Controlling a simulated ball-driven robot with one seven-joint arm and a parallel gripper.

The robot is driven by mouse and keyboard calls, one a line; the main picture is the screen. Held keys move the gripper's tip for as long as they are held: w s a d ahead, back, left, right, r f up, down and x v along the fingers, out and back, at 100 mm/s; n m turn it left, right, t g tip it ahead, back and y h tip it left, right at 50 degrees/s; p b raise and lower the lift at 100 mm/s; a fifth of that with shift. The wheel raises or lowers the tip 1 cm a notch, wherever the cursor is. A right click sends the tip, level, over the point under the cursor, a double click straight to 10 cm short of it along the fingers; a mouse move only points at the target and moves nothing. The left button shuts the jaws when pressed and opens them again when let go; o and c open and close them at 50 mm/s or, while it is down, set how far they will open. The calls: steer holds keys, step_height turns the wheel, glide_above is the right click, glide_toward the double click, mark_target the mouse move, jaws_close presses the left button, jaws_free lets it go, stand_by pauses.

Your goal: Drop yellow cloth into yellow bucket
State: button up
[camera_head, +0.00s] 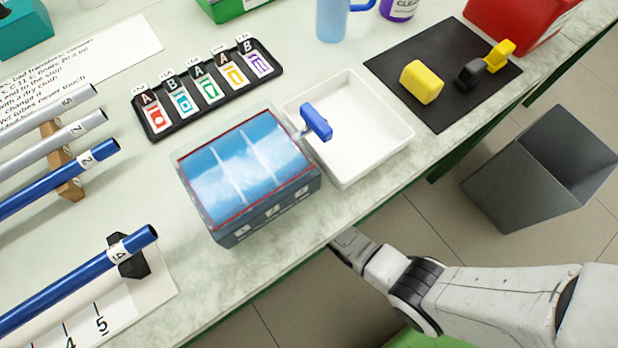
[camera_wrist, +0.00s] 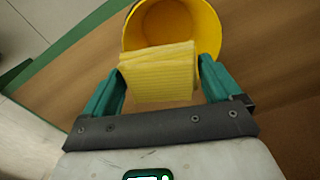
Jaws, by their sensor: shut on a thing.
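The yellow cloth (camera_wrist: 158,75) is between the two teal fingers of my gripper (camera_wrist: 160,85) in the wrist view. My gripper is shut on it. The yellow bucket (camera_wrist: 136,32) is just beyond the cloth, its open mouth partly in view at the top. The cloth's far edge overlaps the bucket's near rim in the picture; I cannot tell whether they touch. The bucket stands on a brown surface. In the head view my arm reaches below the table's front edge, and my gripper, the cloth and the bucket are hidden there.
The brown surface (camera_wrist: 270,75) has a green edge at the left, with floor beyond. In the head view the table holds a blue box (camera_head: 250,170), a white tray (camera_head: 350,150) and a black mat (camera_head: 440,110). A grey bin (camera_head: 520,175) stands on the floor at right.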

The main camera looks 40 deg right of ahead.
steer(key=shift+f, duration=0.45)
steer(key=o, duration=0.8)
step_height(320, 180, up, 11)
steer(key=p, duration=0.3)
steer(key=shift+p, duration=0.35)
steer(key=shift+f, duration=0.1)
